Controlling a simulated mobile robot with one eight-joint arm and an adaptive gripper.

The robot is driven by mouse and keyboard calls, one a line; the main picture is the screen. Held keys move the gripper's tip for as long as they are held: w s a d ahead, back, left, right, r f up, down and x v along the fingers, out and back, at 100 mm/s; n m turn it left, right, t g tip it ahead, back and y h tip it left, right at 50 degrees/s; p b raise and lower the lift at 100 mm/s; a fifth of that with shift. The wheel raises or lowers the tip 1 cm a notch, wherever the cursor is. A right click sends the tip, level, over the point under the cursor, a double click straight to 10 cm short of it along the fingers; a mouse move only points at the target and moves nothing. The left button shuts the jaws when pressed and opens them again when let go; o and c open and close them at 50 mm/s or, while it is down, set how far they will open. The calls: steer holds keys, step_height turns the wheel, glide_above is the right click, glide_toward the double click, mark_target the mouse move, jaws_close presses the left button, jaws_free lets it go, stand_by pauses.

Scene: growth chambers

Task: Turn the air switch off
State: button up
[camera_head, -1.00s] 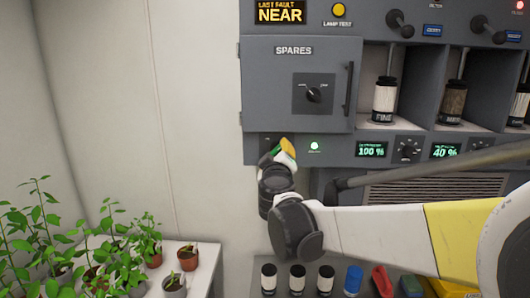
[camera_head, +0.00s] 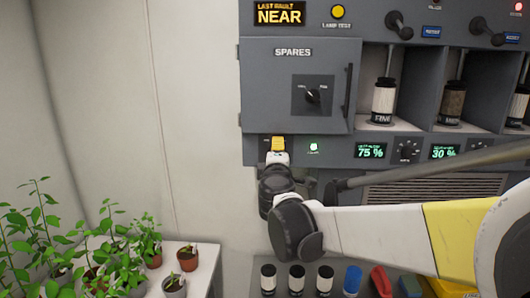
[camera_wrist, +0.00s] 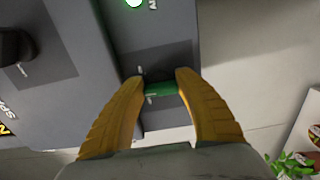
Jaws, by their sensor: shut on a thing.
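In the wrist view, a small green switch handle (camera_wrist: 161,90) sits on the dark panel below the SPARES door. I take it for the air switch, though its label is too small to read. My gripper (camera_wrist: 162,80) has its two yellow fingers closed on this handle, one on each side. In the head view, my gripper (camera_head: 278,144) is at the panel's lower left corner and hides the handle. A green lamp (camera_head: 313,146) glows just right of it, and this lamp also shows at the top of the wrist view (camera_wrist: 134,3).
The SPARES door (camera_head: 270,85) with its dark knob (camera_head: 312,95) is shut above my gripper. Displays reading 75 % (camera_head: 370,151) and 30 % (camera_head: 444,152) are to the right. Potted plants (camera_head: 187,257) stand on a white table at lower left. Several bottles (camera_head: 297,278) stand below my arm.

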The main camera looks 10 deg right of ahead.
steer(key=n, duration=0.4)
steer(key=shift+r+n, duration=0.15)
steer(key=shift+n, duration=0.15)
steer(key=shift+r+n, duration=0.1)
steer(key=shift+n, duration=2.2)
steer(key=o, duration=1.2)
steer(key=shift+w, duration=0.1)
steer(key=shift+a, duration=0.1)
steer(key=v, duration=0.8)
